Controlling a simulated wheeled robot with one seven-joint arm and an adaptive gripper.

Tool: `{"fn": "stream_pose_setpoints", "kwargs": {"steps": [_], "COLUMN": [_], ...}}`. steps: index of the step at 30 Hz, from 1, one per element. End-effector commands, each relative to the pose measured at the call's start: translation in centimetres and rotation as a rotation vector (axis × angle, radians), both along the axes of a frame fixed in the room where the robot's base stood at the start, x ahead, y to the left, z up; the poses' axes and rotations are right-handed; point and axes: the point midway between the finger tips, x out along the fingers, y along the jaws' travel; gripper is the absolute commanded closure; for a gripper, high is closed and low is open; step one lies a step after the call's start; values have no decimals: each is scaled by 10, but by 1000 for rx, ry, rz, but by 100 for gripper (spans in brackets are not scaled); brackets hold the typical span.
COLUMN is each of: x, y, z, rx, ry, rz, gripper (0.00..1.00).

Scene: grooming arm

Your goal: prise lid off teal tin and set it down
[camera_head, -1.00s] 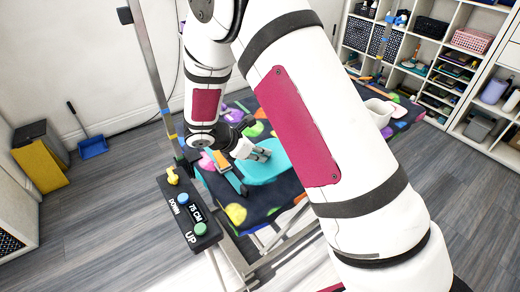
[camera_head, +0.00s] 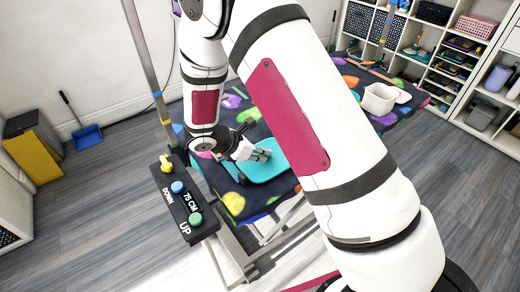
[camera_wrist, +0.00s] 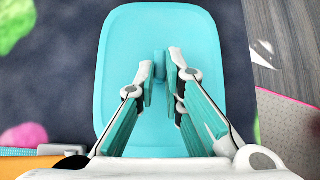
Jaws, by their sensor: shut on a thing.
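The teal tin's lid (camera_wrist: 115,90) fills the middle of the wrist view, a rounded rectangle seen from above with a small knob (camera_wrist: 160,57) on it. My gripper (camera_wrist: 166,68) has its teal-padded fingers closed on the knob, over the lid. In the head view my gripper (camera_head: 262,156) is at the teal lid (camera_head: 270,172) near the table's left end, partly hidden by my arm. The tin's body is hidden under the lid, and I cannot tell whether the lid is seated or raised.
The dark grooming table (camera_head: 250,212) carries coloured spots. A white tub (camera_head: 380,100) stands towards its far right end. A control box (camera_head: 182,200) and a metal post (camera_head: 150,65) are at its left. Shelves (camera_head: 455,55) stand at the back right.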

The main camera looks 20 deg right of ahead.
Motion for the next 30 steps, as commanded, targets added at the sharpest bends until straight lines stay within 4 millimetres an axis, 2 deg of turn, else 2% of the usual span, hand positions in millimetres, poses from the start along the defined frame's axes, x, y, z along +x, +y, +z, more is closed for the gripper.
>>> {"fn": "stream_pose_setpoints", "kwargs": {"steps": [12, 13, 16, 26, 30], "x": [0, 0, 0, 0, -2], "y": [0, 0, 0, 1, 10], "z": [-4, -4, -4, -3, 6], "rx": [0, 0, 0, 0, 2], "ry": [0, 0, 0, -1, -2], "rz": [0, 0, 0, 1, 0], "gripper": [100, 88, 67, 67, 67]}}
